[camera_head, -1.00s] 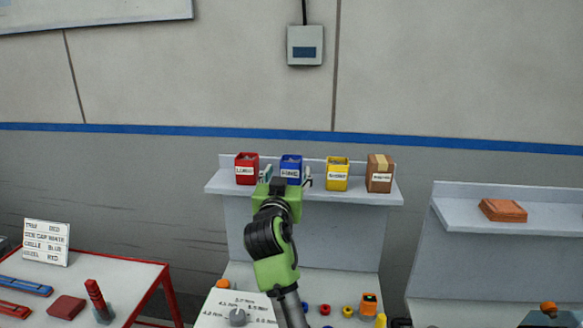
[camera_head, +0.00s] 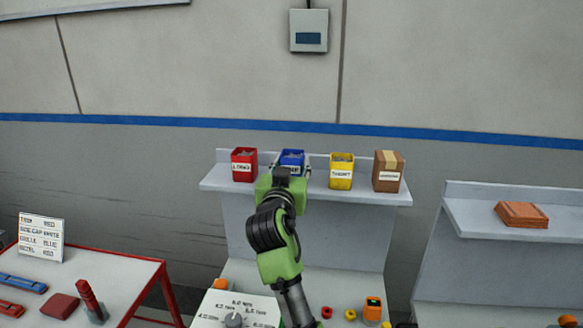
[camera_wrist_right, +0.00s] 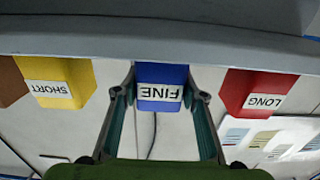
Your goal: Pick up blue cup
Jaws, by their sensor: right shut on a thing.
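The blue cup (camera_head: 291,158) stands on the grey shelf between the red and yellow cups, partly hidden behind my right gripper in the head view. In the right wrist view the blue cup (camera_wrist_right: 162,84) shows upside down with its label "FINE". My right gripper (camera_wrist_right: 161,98) has one finger on each side of the cup, shut on it. In the head view my green and black right gripper (camera_head: 291,172) covers the cup's lower part. My left gripper is not in view.
A red cup (camera_head: 244,165) stands left of the blue cup; a yellow cup (camera_head: 341,171) and a brown box (camera_head: 388,172) stand right, all on the shelf (camera_head: 222,186). A red-framed table (camera_head: 125,273) is at left. Orange pieces (camera_head: 522,214) lie on another shelf at right.

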